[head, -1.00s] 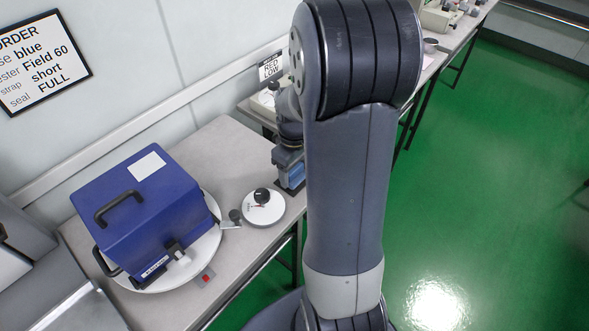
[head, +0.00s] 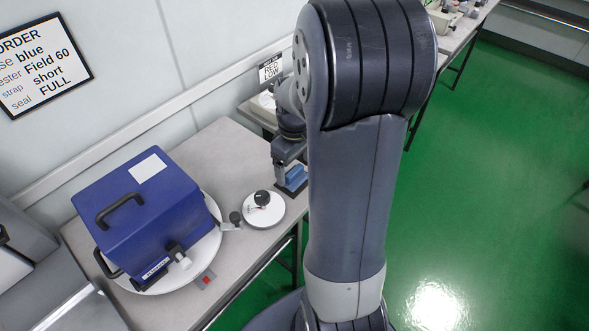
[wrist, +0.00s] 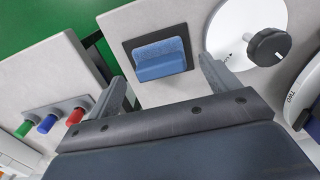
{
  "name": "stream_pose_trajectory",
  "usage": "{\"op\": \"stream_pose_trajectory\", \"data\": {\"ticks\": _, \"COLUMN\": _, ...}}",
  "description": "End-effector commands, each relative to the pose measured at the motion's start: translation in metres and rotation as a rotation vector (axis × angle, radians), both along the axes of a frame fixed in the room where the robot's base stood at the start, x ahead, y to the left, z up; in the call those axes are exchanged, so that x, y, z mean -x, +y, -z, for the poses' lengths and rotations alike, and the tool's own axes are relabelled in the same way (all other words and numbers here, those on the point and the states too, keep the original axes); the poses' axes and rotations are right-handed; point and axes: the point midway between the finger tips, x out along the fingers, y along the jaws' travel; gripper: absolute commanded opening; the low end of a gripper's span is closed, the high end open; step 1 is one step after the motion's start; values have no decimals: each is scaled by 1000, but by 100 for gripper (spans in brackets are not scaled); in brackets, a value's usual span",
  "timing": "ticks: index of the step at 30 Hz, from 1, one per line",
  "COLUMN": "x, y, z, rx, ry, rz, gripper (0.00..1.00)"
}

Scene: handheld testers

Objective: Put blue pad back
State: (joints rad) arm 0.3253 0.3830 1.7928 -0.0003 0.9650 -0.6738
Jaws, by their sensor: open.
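The blue pad (wrist: 161,56) sits on a dark square base (wrist: 130,52) on the bench. In the wrist view it lies between and beyond my gripper's two fingertips, with no finger touching it that I can see. My gripper (wrist: 158,82) is open and empty. In the head view the blue pad (head: 295,175) shows on the bench below my gripper (head: 288,160), partly hidden by my arm.
A white dial with a black knob (head: 262,199) stands left of the pad. A blue case (head: 150,225) rests on a round white plate (head: 210,243). Green, blue and red pegs (wrist: 47,123) show at the wrist view's left. A wall sign (head: 40,63) hangs above.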

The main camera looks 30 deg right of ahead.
Motion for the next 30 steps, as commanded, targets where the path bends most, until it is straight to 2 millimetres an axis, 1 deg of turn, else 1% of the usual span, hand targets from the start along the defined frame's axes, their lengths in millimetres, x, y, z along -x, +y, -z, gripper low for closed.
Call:
{"op": "stream_pose_trajectory", "data": {"ticks": 1, "x": -1, "y": 0, "z": -15, "rx": 1, "ry": -5, "rz": 0, "gripper": 83}}
{"op": "stream_pose_trajectory", "data": {"ticks": 6, "x": -1, "y": 0, "z": -52, "rx": 2, "ry": -4, "rz": 0, "gripper": 83}}
{"op": "stream_pose_trajectory", "data": {"ticks": 9, "x": 0, "y": 0, "z": -69, "rx": 2, "ry": -4, "rz": 0, "gripper": 83}}
{"op": "stream_pose_trajectory", "data": {"ticks": 12, "x": 0, "y": 0, "z": -82, "rx": 1, "ry": -3, "rz": 0, "gripper": 83}}
{"op": "stream_pose_trajectory", "data": {"ticks": 15, "x": 0, "y": 0, "z": -89, "rx": 1, "ry": -1, "rz": 0, "gripper": 83}}
{"op": "stream_pose_trajectory", "data": {"ticks": 18, "x": 0, "y": 0, "z": -92, "rx": 0, "ry": 0, "rz": 0, "gripper": 83}}
{"op": "stream_pose_trajectory", "data": {"ticks": 30, "x": 0, "y": 0, "z": -92, "rx": 0, "ry": 1, "rz": 0, "gripper": 83}}
